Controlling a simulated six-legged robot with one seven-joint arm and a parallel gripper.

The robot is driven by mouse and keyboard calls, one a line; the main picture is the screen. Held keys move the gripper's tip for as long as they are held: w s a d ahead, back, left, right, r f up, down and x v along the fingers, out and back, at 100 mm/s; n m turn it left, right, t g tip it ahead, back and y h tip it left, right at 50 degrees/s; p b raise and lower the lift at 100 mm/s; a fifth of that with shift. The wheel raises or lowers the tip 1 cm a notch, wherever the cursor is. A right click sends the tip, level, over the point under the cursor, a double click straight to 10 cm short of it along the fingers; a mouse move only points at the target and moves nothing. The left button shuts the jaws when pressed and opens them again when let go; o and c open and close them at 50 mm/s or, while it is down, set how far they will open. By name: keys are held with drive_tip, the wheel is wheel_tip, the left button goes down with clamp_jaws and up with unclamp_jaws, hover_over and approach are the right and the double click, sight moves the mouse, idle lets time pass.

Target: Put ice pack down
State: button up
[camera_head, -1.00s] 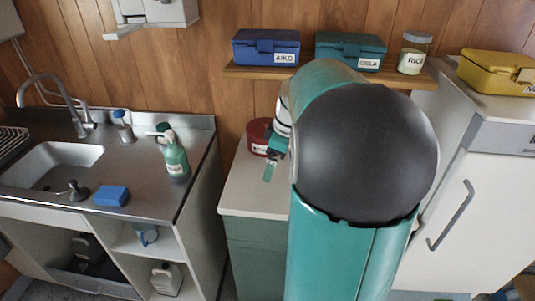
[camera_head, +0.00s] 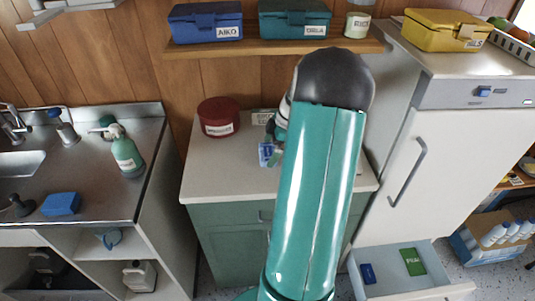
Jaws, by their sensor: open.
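A small blue block with a pale marking, which looks like the ice pack (camera_head: 265,152), shows at my gripper (camera_head: 272,157) over the pale top of the green cabinet (camera_head: 230,182). My gripper is open, and my teal arm hides much of it. I cannot tell whether the block touches the cabinet top or still touches a finger. Another small dark blue block (camera_head: 368,273) lies in the open drawer (camera_head: 400,286) at lower right, beside a green packet (camera_head: 412,262).
A red round tin (camera_head: 218,116) and a small sign (camera_head: 264,117) stand at the back of the cabinet top. A white fridge (camera_head: 440,160) stands to the right. The sink counter (camera_head: 100,185) with a spray bottle (camera_head: 124,152) is at left. The cabinet top's front left is clear.

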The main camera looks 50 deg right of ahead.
drive_tip(key=shift+w+a+f, duration=0.15)
drive_tip(key=shift+f, duration=0.35)
drive_tip(key=c, duration=0.9)
drive_tip(key=shift+o, duration=0.2)
drive_tip(key=shift+r, duration=0.1)
drive_tip(key=shift+r, duration=0.6)
drive_tip(key=s+a+r, duration=0.1)
drive_tip(key=r, duration=0.1)
drive_tip(key=s+a+r, duration=0.1)
drive_tip(key=r, duration=0.2)
drive_tip(key=s+a+r, duration=0.1)
drive_tip(key=r, duration=0.1)
drive_tip(key=shift+s+a+r, duration=0.2)
drive_tip(key=shift+r, duration=0.1)
drive_tip(key=s+a+r, duration=0.4)
drive_tip(key=s+a, duration=0.2)
drive_tip(key=shift+s+a, duration=0.15)
drive_tip(key=shift+a, duration=0.25)
